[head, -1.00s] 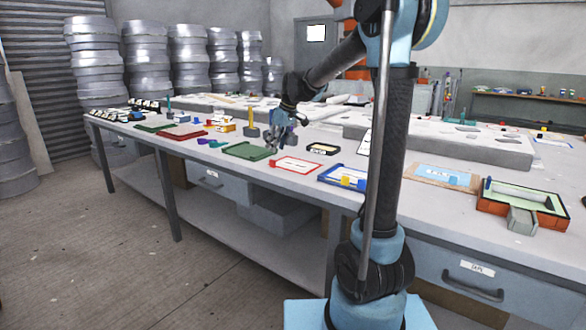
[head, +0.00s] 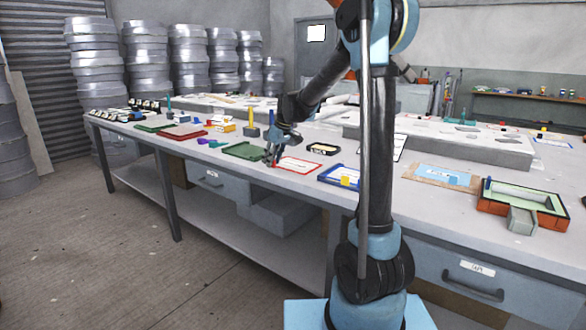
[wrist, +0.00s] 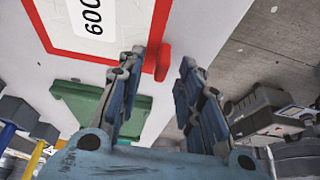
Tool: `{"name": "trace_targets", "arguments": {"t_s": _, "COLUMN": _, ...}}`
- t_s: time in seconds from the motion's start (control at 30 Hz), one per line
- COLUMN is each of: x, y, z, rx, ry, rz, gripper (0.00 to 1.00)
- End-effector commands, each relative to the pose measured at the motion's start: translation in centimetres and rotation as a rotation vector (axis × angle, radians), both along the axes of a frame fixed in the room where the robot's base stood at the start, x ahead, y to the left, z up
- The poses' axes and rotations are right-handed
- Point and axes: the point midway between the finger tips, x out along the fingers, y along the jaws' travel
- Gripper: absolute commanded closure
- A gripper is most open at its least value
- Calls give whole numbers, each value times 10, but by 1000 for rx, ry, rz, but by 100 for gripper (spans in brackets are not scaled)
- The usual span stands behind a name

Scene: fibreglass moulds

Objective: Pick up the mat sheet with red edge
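The mat sheet with red edge (head: 300,166) lies flat on the long table, a white sheet with a red border. In the wrist view the sheet (wrist: 70,22) fills the upper left, with "600" printed on it. A small red tab (wrist: 163,62) stands at its near corner. My gripper (head: 272,161) is low over the sheet's left end. In the wrist view my gripper (wrist: 164,58) is open, and the red tab shows between its fingertips, closer to the left finger. I cannot tell whether either finger touches the tab.
A green tray (head: 246,150) lies just left of the sheet; it also shows in the wrist view (wrist: 85,97). A blue-edged sheet (head: 340,177) lies to the right and a small dark tray (head: 323,149) behind. The table's front edge (head: 262,181) is close.

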Motion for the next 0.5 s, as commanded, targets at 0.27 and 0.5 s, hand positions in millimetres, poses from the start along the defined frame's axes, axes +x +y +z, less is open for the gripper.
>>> {"name": "trace_targets", "arguments": {"t_s": 0.27, "x": 0, "y": 0, "z": 0, "rx": 0, "ry": 0, "rz": 0, "gripper": 100}}
{"name": "trace_targets", "arguments": {"t_s": 0.5, "x": 0, "y": 0, "z": 0, "rx": 0, "ry": 0, "rz": 0, "gripper": 100}}
